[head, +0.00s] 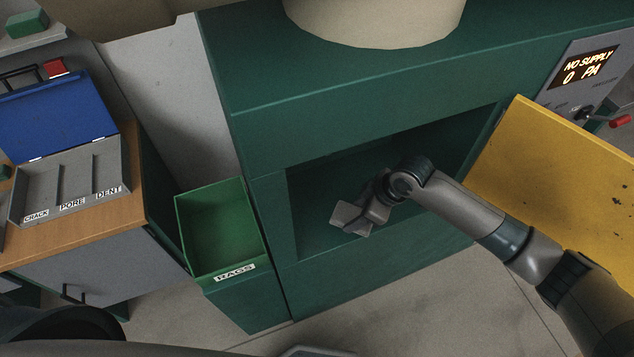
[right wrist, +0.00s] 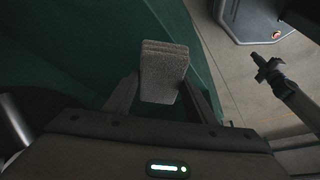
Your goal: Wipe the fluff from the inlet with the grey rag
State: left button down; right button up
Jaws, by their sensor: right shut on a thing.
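My right gripper (head: 352,214) reaches into the dark rectangular opening of the green cabinet (head: 255,140). It is shut on the grey rag (head: 349,219), a folded pad. In the right wrist view the rag (right wrist: 163,70) stands out between the two fingers of the right gripper (right wrist: 165,95), with green walls close by. I cannot make out the inlet or any fluff; the opening's inside is dark and partly behind my arm. My left gripper is not in the head view; what looks like it (right wrist: 268,68) shows small in the right wrist view, its jaws unclear.
The yellow door (head: 560,165) stands open right of the opening. A panel (head: 590,85) reads "NO SUPPLY 0 PA", beside a red-handled lever (head: 619,121). A green RAGS bin (head: 190,230) stands left of the cabinet. A bench (head: 140,200) holds a sorting tray (head: 75,212) and a blue box lid (head: 50,115).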

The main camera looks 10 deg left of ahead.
jog(key=shift+r+p, duration=0.55)
jog(key=shift+r, duration=0.35)
